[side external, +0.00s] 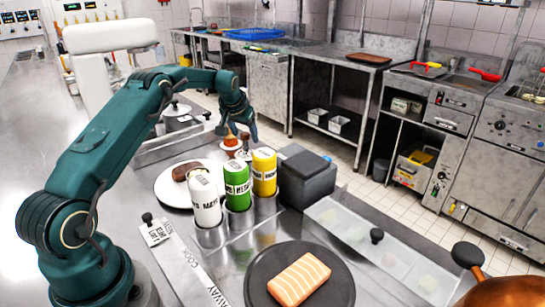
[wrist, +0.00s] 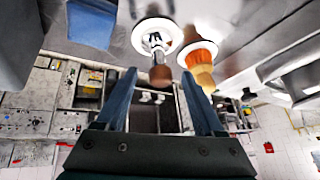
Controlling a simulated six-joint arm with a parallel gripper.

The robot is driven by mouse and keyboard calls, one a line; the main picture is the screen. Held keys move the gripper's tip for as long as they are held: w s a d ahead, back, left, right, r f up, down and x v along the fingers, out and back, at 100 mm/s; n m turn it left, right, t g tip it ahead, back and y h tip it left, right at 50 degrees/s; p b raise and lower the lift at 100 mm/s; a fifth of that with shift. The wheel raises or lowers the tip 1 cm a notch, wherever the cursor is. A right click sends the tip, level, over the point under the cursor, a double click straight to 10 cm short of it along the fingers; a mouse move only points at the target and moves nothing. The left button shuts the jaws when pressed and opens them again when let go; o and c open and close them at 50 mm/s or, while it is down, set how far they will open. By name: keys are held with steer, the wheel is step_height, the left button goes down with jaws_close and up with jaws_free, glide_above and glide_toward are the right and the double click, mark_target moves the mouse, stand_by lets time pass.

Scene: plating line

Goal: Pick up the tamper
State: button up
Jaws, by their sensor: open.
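The tamper, as I read it, is the upright tool with a brown handle and a shiny metal lower part (wrist: 159,74). It stands on a white round base or saucer in the wrist view. In the side view it is small and partly hidden near my gripper (side external: 238,128). My gripper (wrist: 158,76) is open, its two dark fingers apart with the brown handle appearing between their tips. I cannot tell whether either finger touches it. An orange and tan piece (wrist: 200,66) on another white dish stands close beside the tamper, near one fingertip.
White (side external: 205,198), green (side external: 237,185) and yellow (side external: 264,172) bottles stand in holders nearby. A dark box (side external: 306,178) is to their right. A white plate (side external: 168,191) holds a brown piece of food. Salmon (side external: 299,279) lies on a dark plate in front. A lidded pot (side external: 178,118) stands behind.

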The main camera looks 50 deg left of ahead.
mark_target(244, 135)
jaws_close()
stand_by(0.4)
steer(key=shift+a+r, duration=0.1)
steer(key=shift+r, duration=2)
steer(key=s+a+r, duration=0.5)
steer(key=s+r, duration=0.1)
steer(key=s, duration=0.4)
steer(key=shift+a+r, duration=0.35)
steer(key=shift+a, duration=0.05)
steer(key=c, duration=0.7)
jaws_free()
jaws_close()
